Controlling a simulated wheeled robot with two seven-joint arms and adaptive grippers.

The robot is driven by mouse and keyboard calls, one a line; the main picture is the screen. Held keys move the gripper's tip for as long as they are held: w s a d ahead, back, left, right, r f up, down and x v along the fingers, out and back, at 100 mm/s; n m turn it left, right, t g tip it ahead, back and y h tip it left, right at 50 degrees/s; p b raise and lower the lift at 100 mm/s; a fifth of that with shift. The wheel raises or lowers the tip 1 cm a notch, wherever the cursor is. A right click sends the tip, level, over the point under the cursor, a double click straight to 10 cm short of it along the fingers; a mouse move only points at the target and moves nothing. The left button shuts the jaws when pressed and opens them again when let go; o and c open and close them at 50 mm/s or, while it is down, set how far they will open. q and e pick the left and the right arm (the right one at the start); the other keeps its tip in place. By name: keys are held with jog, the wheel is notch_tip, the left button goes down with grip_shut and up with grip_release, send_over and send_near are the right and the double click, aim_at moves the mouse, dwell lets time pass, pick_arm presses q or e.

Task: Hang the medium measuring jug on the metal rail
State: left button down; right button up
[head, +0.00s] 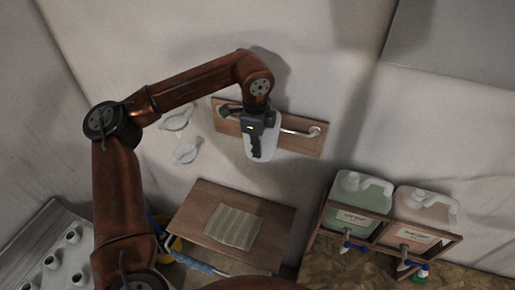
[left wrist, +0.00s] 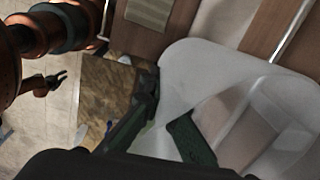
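A translucent white measuring jug (head: 262,151) is at my left gripper (head: 258,152), in front of the wooden board (head: 225,124) on the wall. In the left wrist view the jug (left wrist: 200,65) fills the right side, and the left gripper's dark fingers (left wrist: 166,128) stand on either side of part of it, seemingly its handle. The metal rail (head: 302,133) runs along the board; the jug hides part of it. I cannot tell whether the jug touches the rail. My right gripper (left wrist: 58,82) shows small in the left wrist view, with its fingers apart and empty.
Two smaller white jugs (head: 176,118) (head: 186,152) are left of the board. A wooden surface with a folded cloth (head: 233,226) is below. Green (head: 358,193) and pink (head: 422,208) drums stand in a wooden rack at right. White bottles (head: 70,237) stand at lower left.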

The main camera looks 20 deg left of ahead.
aim_at(257, 160)
pick_arm(q)
jog(key=shift+f+b, duration=1.75)
jog(key=shift+f, duration=0.65)
jog(key=shift+f+b, duration=0.55)
jog(key=shift+f, duration=0.15)
jog(key=c, duration=2.7)
grip_release()
jog(key=o, duration=0.6)
